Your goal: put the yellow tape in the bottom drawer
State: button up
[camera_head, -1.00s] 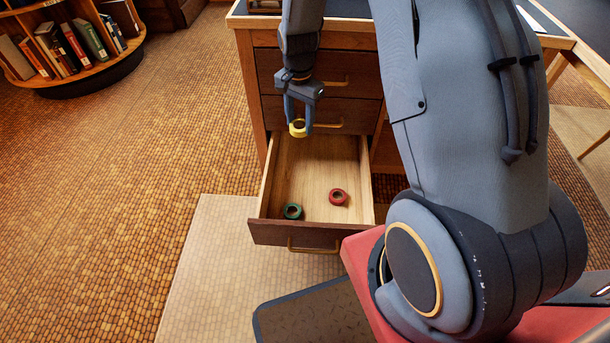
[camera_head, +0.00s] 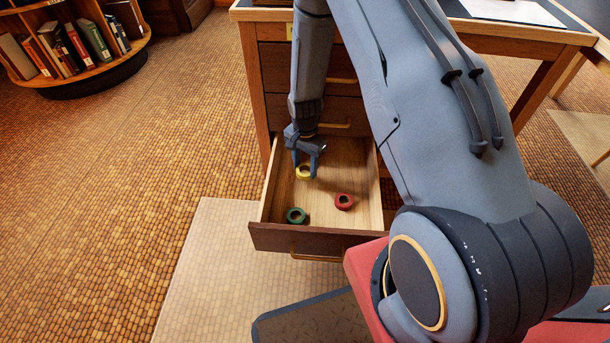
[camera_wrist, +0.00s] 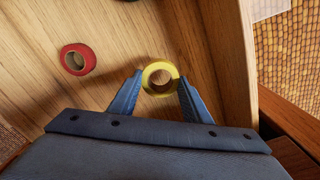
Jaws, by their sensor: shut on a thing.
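The yellow tape (camera_head: 303,172) is between the fingers of my gripper (camera_head: 305,170), inside the open bottom drawer (camera_head: 326,216), toward its back left. In the wrist view the yellow tape (camera_wrist: 160,67) sits between the two blue fingertips (camera_wrist: 158,90), which are shut on it. It is low over the drawer floor; I cannot tell whether it touches the wood. A red tape (camera_head: 344,201) lies in the drawer to the right, and it also shows in the wrist view (camera_wrist: 77,59). A green tape (camera_head: 296,215) lies near the drawer's front left.
The drawers above (camera_head: 345,108) are shut. The desk (camera_head: 450,30) stands over them, with a paper (camera_head: 515,10) on top. A round bookshelf (camera_head: 75,45) stands at the far left. The drawer floor between the tapes is bare.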

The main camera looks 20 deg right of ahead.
aim_at(305, 175)
jog(key=shift+f+b, duration=0.55)
jog(key=shift+f, duration=1.45)
jog(key=shift+f, duration=0.15)
jog(key=o, duration=1)
jog(key=shift+o, duration=0.2)
